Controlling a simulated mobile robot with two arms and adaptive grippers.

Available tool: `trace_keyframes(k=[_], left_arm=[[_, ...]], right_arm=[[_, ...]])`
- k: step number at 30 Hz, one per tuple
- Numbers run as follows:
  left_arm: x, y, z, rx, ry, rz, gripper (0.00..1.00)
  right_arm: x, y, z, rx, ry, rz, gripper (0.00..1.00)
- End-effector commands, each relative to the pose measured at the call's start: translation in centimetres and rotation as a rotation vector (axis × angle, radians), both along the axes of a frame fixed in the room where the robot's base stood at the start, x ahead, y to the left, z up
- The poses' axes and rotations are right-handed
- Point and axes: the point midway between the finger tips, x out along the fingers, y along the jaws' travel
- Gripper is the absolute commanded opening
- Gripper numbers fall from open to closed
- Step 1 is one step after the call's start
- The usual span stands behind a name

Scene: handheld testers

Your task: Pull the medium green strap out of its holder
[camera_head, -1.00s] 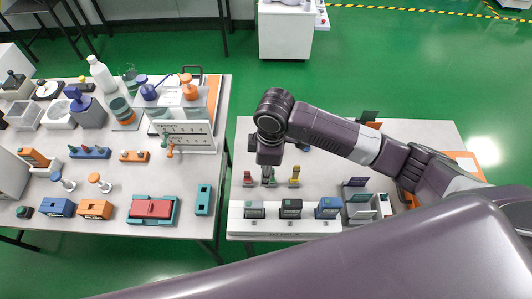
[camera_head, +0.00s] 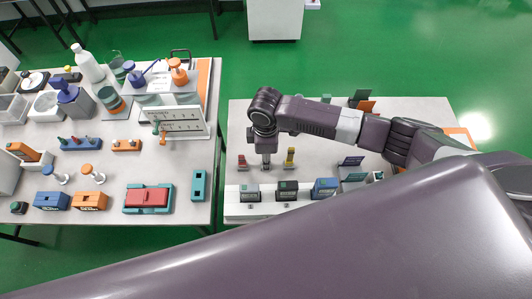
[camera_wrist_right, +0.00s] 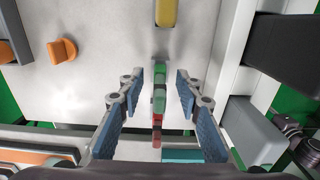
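A green strap (camera_wrist_right: 160,92) stands upright in the right wrist view, between the two fingers of my right gripper (camera_wrist_right: 158,105). The fingers are apart, with a visible gap on each side of the strap. In the head view my right gripper (camera_head: 266,160) points down between a red strap (camera_head: 242,163) and a yellow strap (camera_head: 290,157), and it hides most of the green one. The red strap (camera_wrist_right: 157,132) and yellow strap (camera_wrist_right: 166,12) also show in the wrist view, in line with the green. The strap's holder is hard to make out. My left gripper is out of view.
Three tester boxes stand on a white ledge in front of the straps, among them a blue one (camera_head: 325,188). Grey stands (camera_head: 352,172) are to the right. A second table (camera_head: 110,170) with many items is at left.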

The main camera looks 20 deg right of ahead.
Motion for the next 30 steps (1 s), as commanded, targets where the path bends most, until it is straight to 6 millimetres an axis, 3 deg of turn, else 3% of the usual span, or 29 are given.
trace_keyframes(k=[6,15,17,18,21,30], left_arm=[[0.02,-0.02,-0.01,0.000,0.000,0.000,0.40],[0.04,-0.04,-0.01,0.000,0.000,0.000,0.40],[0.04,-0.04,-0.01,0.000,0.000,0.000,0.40],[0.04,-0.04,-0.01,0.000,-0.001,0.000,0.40],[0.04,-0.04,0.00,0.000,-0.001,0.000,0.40],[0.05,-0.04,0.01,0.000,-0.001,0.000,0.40]], right_arm=[[0.00,-0.01,-0.04,0.000,0.000,0.000,0.31],[0.00,-0.02,-0.01,-0.001,0.000,0.000,0.00],[0.00,-0.02,-0.01,-0.001,0.000,0.000,0.00],[0.00,-0.03,0.00,-0.001,0.000,0.000,0.10],[0.01,-0.03,0.00,-0.001,0.000,0.000,0.00],[0.03,-0.04,0.04,-0.001,-0.001,-0.001,0.00]])
